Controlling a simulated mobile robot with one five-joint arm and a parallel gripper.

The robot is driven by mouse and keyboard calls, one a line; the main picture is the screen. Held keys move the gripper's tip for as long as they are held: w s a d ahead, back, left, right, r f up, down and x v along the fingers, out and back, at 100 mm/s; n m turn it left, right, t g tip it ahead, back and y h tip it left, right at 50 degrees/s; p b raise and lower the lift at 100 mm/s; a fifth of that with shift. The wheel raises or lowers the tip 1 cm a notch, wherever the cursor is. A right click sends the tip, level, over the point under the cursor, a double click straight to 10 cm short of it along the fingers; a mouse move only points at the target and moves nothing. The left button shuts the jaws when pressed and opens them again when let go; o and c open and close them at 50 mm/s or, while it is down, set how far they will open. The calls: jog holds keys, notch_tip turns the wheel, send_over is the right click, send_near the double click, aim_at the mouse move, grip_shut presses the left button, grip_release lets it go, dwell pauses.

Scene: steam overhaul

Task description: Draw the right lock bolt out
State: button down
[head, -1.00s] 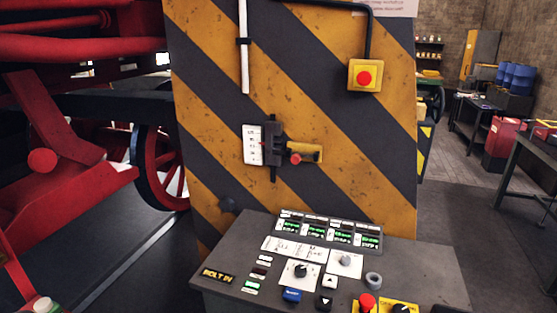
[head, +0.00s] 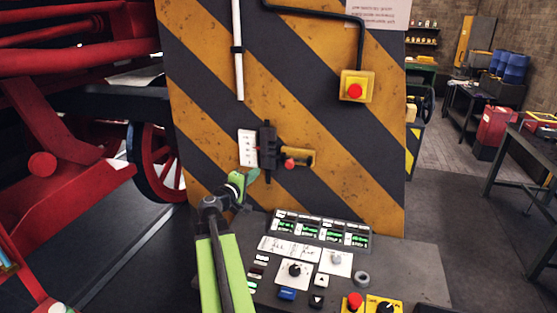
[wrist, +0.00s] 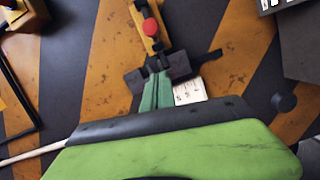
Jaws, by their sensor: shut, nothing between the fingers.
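The lock bolt fitting is on the striped panel: a black bracket (head: 267,148) with a yellow handle (head: 305,158) pointing right and a red knob (head: 289,164). In the wrist view, the bracket (wrist: 178,65), yellow handle (wrist: 144,18) and red knob (wrist: 151,27) show just beyond my fingertips. My gripper (head: 250,175) is shut and empty, just below and left of the bracket. In the wrist view, its green fingers (wrist: 155,80) overlap the bracket's edge. I cannot tell whether they touch it. The handle is outside the fingers.
A white scale plate (head: 247,148) sits left of the bracket. A control console (head: 400,262) with buttons and displays stands below the panel. A red stop button (head: 355,91) on a yellow box is up right. Red locomotive parts (head: 60,180) are at the left.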

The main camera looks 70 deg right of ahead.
aim_at(287, 161)
jog(key=shift+s+d, duration=0.1)
jog(key=shift+d, duration=0.05)
jog(key=s+d+b, duration=0.1)
jog(key=s+d, duration=0.4)
jog(key=d, duration=0.5)
jog(key=shift+f, duration=0.45)
jog(key=shift+s, duration=0.1)
